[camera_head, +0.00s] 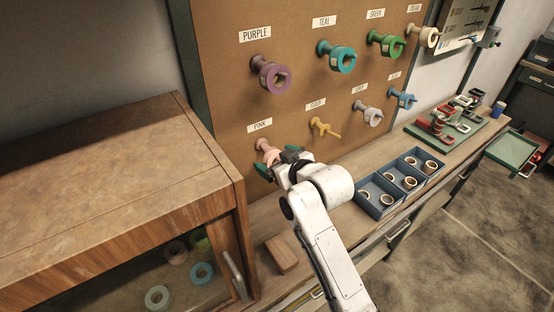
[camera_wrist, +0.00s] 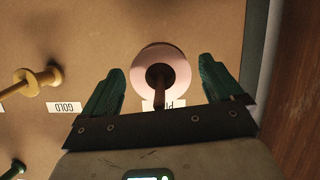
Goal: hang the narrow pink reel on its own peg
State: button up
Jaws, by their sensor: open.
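The pink peg shows below the PINK label (camera_head: 260,125) on the brown board in the head view. A pink reel (camera_wrist: 179,76) is around this peg (camera_wrist: 159,99) in the wrist view, seen face-on with a dark centre. The reel also shows, partly covered, in the head view (camera_head: 266,149). My gripper (camera_head: 277,161) is at the peg. In the wrist view my gripper (camera_wrist: 158,85) is open, with one green finger on each side of the reel and a visible gap to each. How far the reel sits along the peg is hard to tell.
The gold peg (camera_head: 321,127) beside it is bare. Purple (camera_head: 273,80), teal (camera_head: 343,60) and green (camera_head: 391,46) reels hang above. Blue bins (camera_head: 374,207) with rolls and a wooden block (camera_head: 281,254) are on the bench. A wooden cabinet (camera_head: 95,170) with loose reels stands left.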

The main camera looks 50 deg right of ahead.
jog(key=b+v, duration=0.1)
jog(key=v, duration=1)
jog(key=s+a+f+g+y, duration=0.2)
jog(key=s+a+f+g, duration=0.15)
jog(key=f, duration=0.35)
jog(key=s+a+f+g+y, duration=0.1)
jog(key=s+a+f+g, duration=0.3)
jog(key=f, duration=0.4)
jog(key=s+a+f+g, duration=0.2)
jog(key=s+f, duration=0.1)
jog(key=s, duration=0.2)
jog(key=s+a+f+n+g+y, duration=0.1)
jog(key=s+a+f+g, duration=0.1)
jog(key=s+f, duration=0.2)
jog(key=shift+s+a, duration=0.4)
jog(key=shift+s, duration=0.4)
